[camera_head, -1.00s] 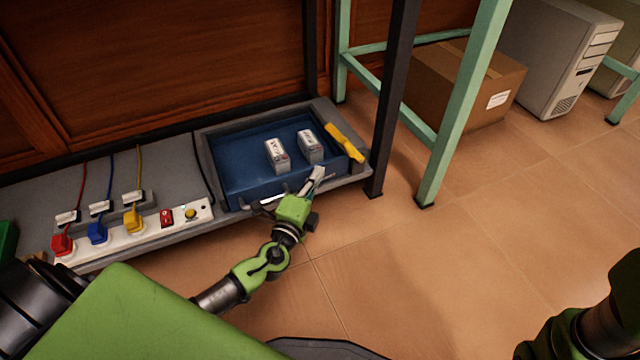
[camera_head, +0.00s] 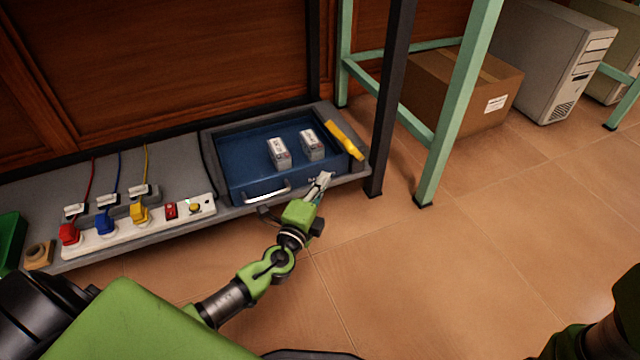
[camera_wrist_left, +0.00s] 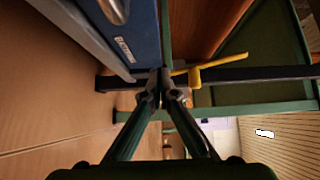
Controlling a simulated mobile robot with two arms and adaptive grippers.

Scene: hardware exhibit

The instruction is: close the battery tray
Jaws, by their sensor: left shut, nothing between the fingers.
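The battery tray (camera_head: 245,172) is a blue, open-topped tray set in a grey housing on the low shelf. Two pale batteries (camera_head: 278,153) (camera_head: 312,145) stand in it. Its silver handle (camera_head: 267,194) is on the front face and also shows at the top of the left wrist view (camera_wrist_left: 115,10). My left gripper (camera_head: 325,178) is shut and empty, right of the handle by the tray's front right part. In the left wrist view its fingertips (camera_wrist_left: 163,76) are together beside the blue front; contact cannot be told. My right gripper is out of view.
A yellow bar (camera_head: 344,140) lies along the housing's right side. A dark post (camera_head: 388,110) and green table legs (camera_head: 455,110) stand to the right. A power strip (camera_head: 150,222) with coloured plugs lies left. The floor in front is clear.

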